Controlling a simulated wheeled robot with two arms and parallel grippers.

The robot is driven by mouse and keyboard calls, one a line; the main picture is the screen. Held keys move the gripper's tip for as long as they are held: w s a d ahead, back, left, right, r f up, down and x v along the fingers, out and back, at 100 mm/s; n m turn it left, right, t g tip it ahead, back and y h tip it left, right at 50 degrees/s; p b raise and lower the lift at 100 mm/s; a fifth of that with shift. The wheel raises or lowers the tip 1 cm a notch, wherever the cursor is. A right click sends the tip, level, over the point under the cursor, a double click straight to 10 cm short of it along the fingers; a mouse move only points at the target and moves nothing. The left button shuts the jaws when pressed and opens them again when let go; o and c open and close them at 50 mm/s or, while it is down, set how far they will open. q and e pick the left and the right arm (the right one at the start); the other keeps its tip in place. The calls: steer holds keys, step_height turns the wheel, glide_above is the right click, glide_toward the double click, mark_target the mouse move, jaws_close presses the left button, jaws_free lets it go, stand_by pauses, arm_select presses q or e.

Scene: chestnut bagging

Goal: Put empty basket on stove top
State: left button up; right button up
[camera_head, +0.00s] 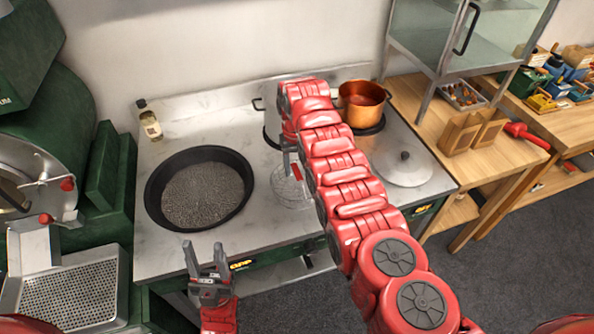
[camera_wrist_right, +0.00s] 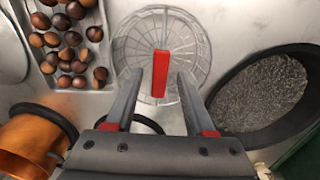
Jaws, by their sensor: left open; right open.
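The empty wire basket (camera_head: 287,192) has a red handle and appears to stand on the white stove top (camera_head: 222,237), right of the black pan. My right arm hides part of it in the head view. My right gripper (camera_head: 289,160) is over the basket. In the right wrist view, the right gripper (camera_wrist_right: 158,76) is open, with the red handle (camera_wrist_right: 160,73) between its fingers and a gap on each side. The basket's round mesh (camera_wrist_right: 135,48) shows no contents. My left gripper (camera_head: 206,258) is open and empty at the stove's front edge.
A black pan (camera_head: 154,205) of dark grains is left of the basket. A copper pot (camera_head: 362,104) and round lid (camera_head: 405,168) are at the right. A chestnut tray (camera_wrist_right: 106,62) shows in the wrist view. A bottle (camera_head: 149,121) stands at the back left.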

step_height(320, 180, up, 10)
steer(key=b, duration=0.2)
steer(key=shift+b, duration=0.4)
steer(key=shift+s, duration=0.1)
